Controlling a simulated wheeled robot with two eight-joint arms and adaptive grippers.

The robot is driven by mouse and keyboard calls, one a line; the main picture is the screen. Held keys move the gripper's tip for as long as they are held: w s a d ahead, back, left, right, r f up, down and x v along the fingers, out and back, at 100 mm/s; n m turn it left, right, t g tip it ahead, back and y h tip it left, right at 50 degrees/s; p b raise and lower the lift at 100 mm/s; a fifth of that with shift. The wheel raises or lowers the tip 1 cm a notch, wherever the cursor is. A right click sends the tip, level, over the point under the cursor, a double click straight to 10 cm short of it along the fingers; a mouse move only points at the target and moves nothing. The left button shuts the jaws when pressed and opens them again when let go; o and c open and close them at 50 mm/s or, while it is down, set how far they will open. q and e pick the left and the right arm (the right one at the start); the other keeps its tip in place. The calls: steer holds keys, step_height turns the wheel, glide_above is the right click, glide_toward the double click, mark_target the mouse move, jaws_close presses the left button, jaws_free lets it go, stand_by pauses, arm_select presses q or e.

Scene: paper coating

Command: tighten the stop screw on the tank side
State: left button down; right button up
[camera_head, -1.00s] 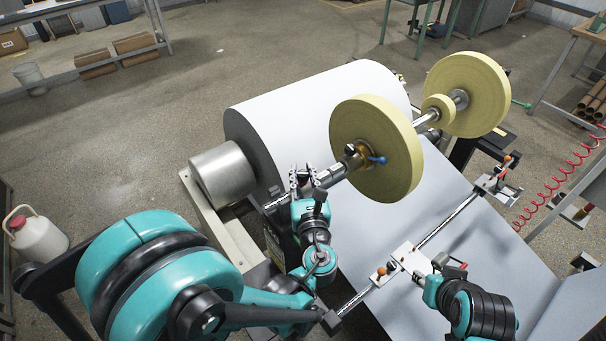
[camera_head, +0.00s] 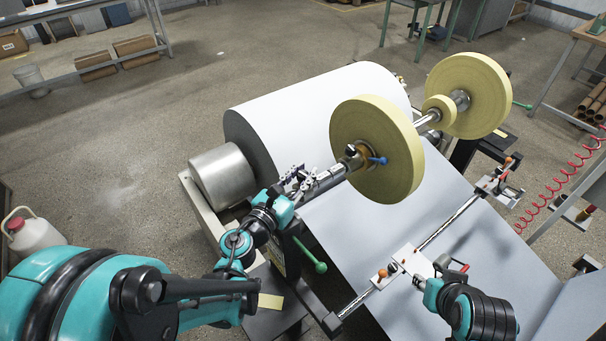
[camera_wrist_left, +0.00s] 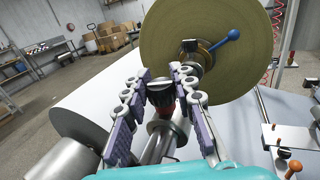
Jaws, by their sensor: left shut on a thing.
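The stop screw (camera_wrist_left: 161,96) shows in the left wrist view as a dark-topped knob with red below, standing at the near end of the metal shaft (camera_head: 330,177). My left gripper (camera_head: 299,180) is at that shaft end in the head view. In the left wrist view its two padded fingers (camera_wrist_left: 161,84) stand on either side of the screw, shut on it. In the head view the fingers hide the screw. My right gripper (camera_head: 428,284) is low at the right, beside a white plate (camera_head: 406,262) on the lower bar; its fingers are not clear.
A large white paper roll (camera_head: 310,105) lies behind the shaft. A yellow tape roll (camera_head: 372,148) with a blue lever (camera_head: 377,160) sits on the shaft to the right. A green-knobbed lever (camera_head: 320,267) stands just below my left gripper. A silver cylinder (camera_head: 222,176) is at the left.

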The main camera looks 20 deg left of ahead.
mark_target(299, 178)
stand_by(0.4)
arm_select(q)
steer(key=c, duration=1.2)
jaws_free()
steer(key=v, duration=0.7)
steer(key=shift+s+a, duration=0.2)
steer(key=shift+w, duration=0.1)
